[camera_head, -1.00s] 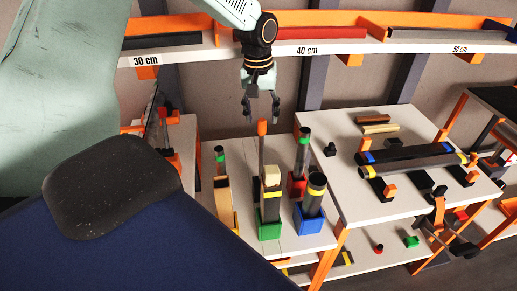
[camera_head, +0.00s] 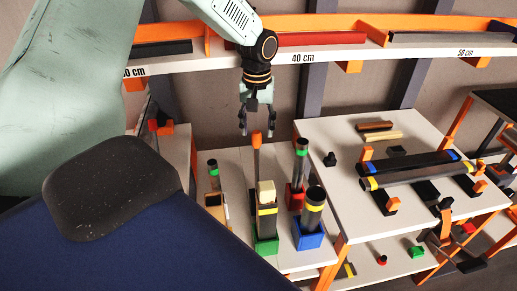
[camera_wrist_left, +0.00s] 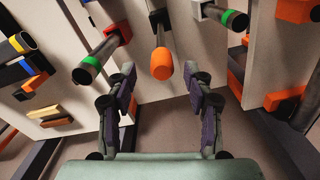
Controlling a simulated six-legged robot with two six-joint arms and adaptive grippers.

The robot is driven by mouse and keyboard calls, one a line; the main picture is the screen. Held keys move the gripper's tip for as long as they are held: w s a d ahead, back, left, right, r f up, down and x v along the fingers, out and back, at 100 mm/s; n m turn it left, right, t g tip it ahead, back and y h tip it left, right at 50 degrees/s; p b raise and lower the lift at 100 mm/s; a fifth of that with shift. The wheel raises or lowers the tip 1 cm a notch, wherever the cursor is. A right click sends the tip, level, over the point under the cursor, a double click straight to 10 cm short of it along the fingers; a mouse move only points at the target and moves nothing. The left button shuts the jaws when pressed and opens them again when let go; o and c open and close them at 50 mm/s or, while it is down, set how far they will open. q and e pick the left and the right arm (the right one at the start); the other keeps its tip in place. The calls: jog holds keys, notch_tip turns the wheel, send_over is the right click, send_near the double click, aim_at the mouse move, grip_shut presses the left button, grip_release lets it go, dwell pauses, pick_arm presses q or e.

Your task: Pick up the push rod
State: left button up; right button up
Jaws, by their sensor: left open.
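The push rod (camera_head: 257,145) appears to be the thin upright rod with an orange tip, standing among the tubes on the low white table. Its lower part is hidden behind the green-based tube. In the left wrist view its orange tip (camera_wrist_left: 162,64) shows ahead of the fingers, centred between them. My left gripper (camera_head: 257,117) points down just above the tip, with its fingers apart and empty. The open fingers also show in the left wrist view (camera_wrist_left: 163,80), one on each side of the rod's line. I do not see my right gripper.
A tube in a green base (camera_head: 266,222), one in a blue base (camera_head: 312,212) and one in a red base (camera_head: 301,160) stand close to the rod. The right table (camera_head: 345,135) holds lying tubes. A shelf (camera_head: 350,52) runs behind the left gripper.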

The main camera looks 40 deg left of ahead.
aim_at(254, 131)
pick_arm(q)
jog(key=f, duration=0.4)
jog(key=shift+s+a, duration=0.2)
jog(key=shift+a, duration=0.15)
jog(key=shift+d+f, duration=0.15)
jog(key=shift+w+d, duration=0.2)
jog(key=shift+d, duration=0.1)
jog(key=shift+s+a, duration=0.15)
jog(key=shift+a, duration=0.25)
jog(key=c, duration=0.5)
jog(key=shift+d, duration=0.3)
jog(key=c, duration=0.4)
jog(key=shift+c, duration=0.9)
jog(key=shift+a, duration=0.2)
grip_shut()
